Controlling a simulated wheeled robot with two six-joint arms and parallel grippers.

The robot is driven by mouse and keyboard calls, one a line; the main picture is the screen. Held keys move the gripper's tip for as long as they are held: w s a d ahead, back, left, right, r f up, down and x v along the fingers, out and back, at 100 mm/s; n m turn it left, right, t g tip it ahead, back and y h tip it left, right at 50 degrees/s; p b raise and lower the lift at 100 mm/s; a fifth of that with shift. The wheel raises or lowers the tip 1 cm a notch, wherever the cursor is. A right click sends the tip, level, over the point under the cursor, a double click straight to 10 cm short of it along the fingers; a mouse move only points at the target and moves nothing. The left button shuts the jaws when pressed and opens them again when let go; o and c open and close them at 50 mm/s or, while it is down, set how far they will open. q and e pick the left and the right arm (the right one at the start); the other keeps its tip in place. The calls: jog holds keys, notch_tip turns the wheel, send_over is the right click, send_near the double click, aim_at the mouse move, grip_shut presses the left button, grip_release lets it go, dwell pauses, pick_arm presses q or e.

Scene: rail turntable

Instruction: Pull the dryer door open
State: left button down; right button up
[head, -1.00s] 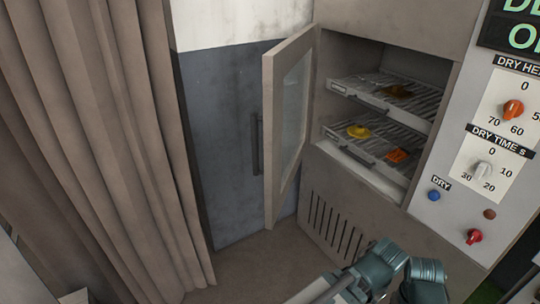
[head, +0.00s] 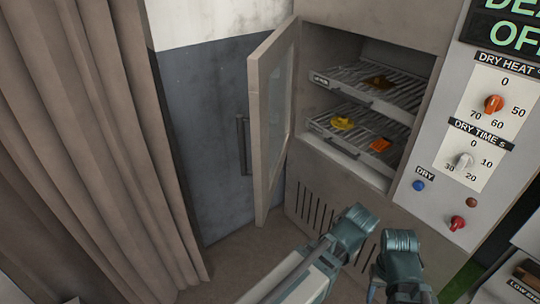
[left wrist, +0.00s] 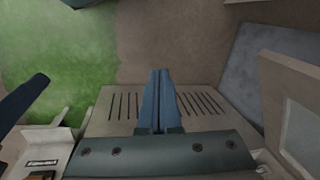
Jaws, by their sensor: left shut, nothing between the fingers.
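The dryer door (head: 262,150), a beige frame with a glass pane, stands swung open at the left of the dryer (head: 310,165). Its dark bar handle (head: 245,146) shows at the door's left side. In the left wrist view the door (left wrist: 278,92) is at the right edge. My left gripper (left wrist: 160,73) is shut and empty, in front of the vented lower panel (left wrist: 115,100), apart from the door. In the head view its arm reaches toward that panel, and its fingertips are hidden. Part of my right arm shows beside it; its gripper is not seen.
Two wire racks (head: 375,92) inside the dryer hold yellow and orange pieces. A control panel (head: 470,150) with knobs and buttons is at the right. A brown curtain (head: 90,140) hangs at the left. Bare floor (head: 240,250) lies below the door.

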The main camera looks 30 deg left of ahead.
pick_arm(q)
jog(key=w+a+r+n+t+y+p, duration=0.1)
jog(key=w+a+r+n+y+p, duration=0.1)
jog(key=w+a+r+p, duration=0.35)
jog(key=w+a+r+n+t+y+p, duration=0.1)
jog(key=w+a+r+n+p, duration=0.15)
jog(key=a+r+p, duration=0.6)
jog(key=w+a+r+n+y+p, duration=0.2)
jog(key=w+a+r+p, duration=0.25)
jog(key=r, duration=0.55)
jog(key=b, duration=0.8)
send_near(264, 166)
jog(key=d+x, duration=0.1)
jog(key=x, duration=0.3)
jog(key=shift+w+a+f, duration=0.15)
jog(key=shift+a+f, duration=0.25)
jog(key=shift+a, duration=0.4)
